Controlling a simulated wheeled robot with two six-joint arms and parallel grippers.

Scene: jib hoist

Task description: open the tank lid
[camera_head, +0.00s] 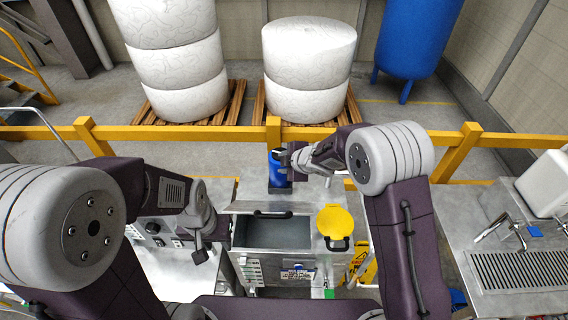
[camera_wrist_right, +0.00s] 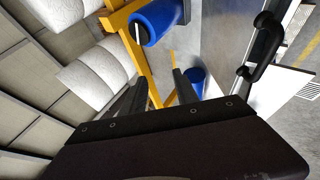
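A grey metal tank cabinet (camera_head: 240,262) stands in front of me. It has a rectangular dark recess (camera_head: 283,234) in its top and a black bar handle (camera_head: 272,214) along the recess's far edge. A yellow round lid (camera_head: 335,221) lies to the right, with a black handle at its near edge; I cannot tell which is the tank lid. My right gripper (camera_head: 284,157) is beyond the cabinet, by a blue cylinder (camera_head: 277,170). In the right wrist view its fingers (camera_wrist_right: 160,88) are apart and empty. My left gripper (camera_head: 200,254) hangs left of the cabinet; its fingers are too small to read.
A yellow rail (camera_head: 230,133) runs behind the cabinet, with wrapped white rolls (camera_head: 308,70) on pallets beyond. A sink counter (camera_head: 520,265) stands on the right. A yellow floor sign (camera_head: 360,262) is beside the cabinet. A black handle (camera_wrist_right: 262,45) shows in the wrist view.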

